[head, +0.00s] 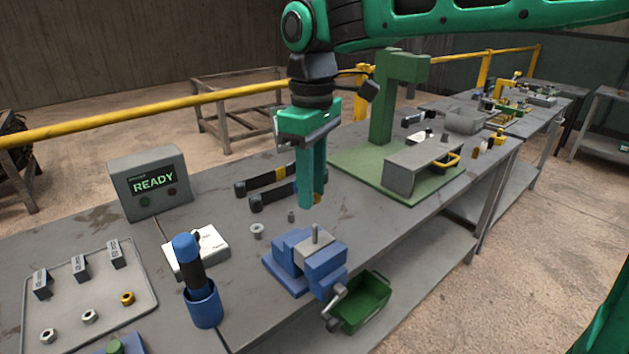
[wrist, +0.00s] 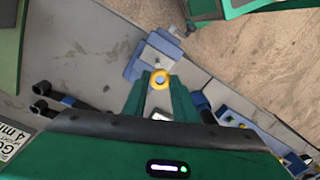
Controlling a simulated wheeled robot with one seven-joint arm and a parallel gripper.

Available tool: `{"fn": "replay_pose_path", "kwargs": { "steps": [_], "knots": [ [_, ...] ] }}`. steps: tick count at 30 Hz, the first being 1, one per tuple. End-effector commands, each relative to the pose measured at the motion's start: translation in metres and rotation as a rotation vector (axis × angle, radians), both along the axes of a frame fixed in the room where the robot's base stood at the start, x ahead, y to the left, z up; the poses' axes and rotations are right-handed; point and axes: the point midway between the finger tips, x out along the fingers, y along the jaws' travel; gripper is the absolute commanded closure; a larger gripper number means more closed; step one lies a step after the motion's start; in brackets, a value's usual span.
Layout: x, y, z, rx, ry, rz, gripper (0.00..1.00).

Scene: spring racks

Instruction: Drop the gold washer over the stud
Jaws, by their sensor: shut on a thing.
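My gripper (head: 312,204) points down above the bench, behind and above the blue vise (head: 291,264). It is shut on the gold washer (wrist: 159,79), which shows as a ring at the fingertips in the wrist view. In the head view only a small gold edge shows beside the fingers. The grey stud (head: 315,234) stands upright in the vise jaws. The washer is apart from the stud, higher and farther back. The vise also shows in the wrist view (wrist: 142,66), beyond the washer; the stud is not clear there.
A green bin (head: 376,291) sits at the bench's front edge beside the vise. A blue cup (head: 205,309) holds an upright blue-handled tool. A tray (head: 72,308) with clips and nuts lies at left. A green press (head: 384,100) stands behind. Small grey parts (head: 257,230) lie near the vise.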

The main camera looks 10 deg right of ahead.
Motion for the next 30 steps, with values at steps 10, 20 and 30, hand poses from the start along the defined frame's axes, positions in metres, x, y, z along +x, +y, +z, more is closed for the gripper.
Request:
{"fn": "replay_pose_path", "kwargs": {
  "steps": [10, 20, 30],
  "knots": [
    [0.002, -0.008, -0.004, -0.001, -0.002, -0.014, 0.88],
    [0.002, -0.008, -0.030, -0.001, -0.001, -0.014, 0.88],
    [0.001, -0.006, -0.050, -0.001, -0.002, -0.010, 0.88]
  ]
}}
